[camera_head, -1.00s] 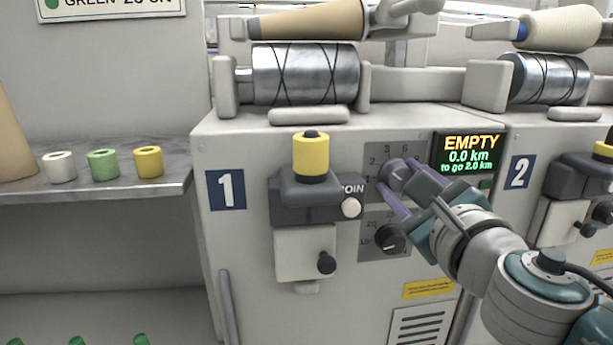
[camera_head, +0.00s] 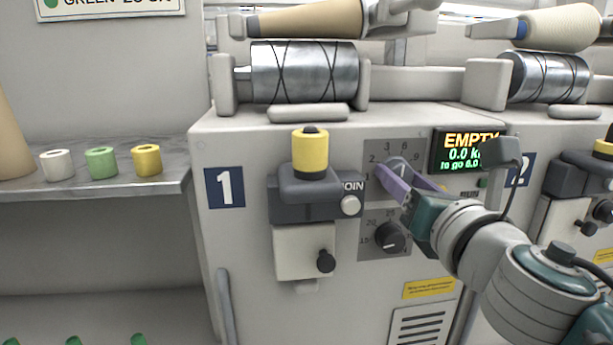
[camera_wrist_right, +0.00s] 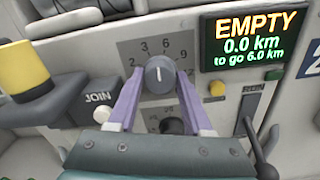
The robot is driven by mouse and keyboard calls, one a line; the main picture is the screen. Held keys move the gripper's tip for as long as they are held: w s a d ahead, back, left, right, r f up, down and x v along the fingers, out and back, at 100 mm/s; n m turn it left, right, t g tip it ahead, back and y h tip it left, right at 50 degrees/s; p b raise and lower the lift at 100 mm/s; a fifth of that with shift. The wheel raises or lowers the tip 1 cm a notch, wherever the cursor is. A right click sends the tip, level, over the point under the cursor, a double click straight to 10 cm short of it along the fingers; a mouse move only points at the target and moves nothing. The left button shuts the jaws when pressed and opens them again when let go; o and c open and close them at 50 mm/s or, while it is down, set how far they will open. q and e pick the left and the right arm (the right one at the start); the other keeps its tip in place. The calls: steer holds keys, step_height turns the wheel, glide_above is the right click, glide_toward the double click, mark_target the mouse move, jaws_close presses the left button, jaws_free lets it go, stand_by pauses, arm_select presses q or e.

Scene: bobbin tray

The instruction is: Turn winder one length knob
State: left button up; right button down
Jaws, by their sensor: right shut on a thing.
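Winder one's length knob (camera_head: 400,168) is a round dark grey dial on a grey scale plate marked with numbers. In the right wrist view the knob (camera_wrist_right: 159,76) has a pale pointer line facing up, close to the 6. My right gripper (camera_head: 402,182) is shut on this knob, with one purple finger on each side. The display (camera_wrist_right: 256,40) above right of the knob reads EMPTY, 0.0 km, to go 6.0 km. In the head view my arm partly covers the display (camera_head: 462,146). My left gripper is not in view.
A second knob (camera_head: 390,237) sits just below, close under my fingers. To the left are the JOIN button (camera_head: 350,206) and a yellow bobbin (camera_head: 310,152) on its holder. A shelf (camera_head: 100,196) at the left bears white, green and yellow bobbins.

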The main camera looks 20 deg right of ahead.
steer(key=m, duration=1.1)
steer(key=shift+b, duration=0.4)
steer(key=shift+c, duration=1.6)
jaws_free()
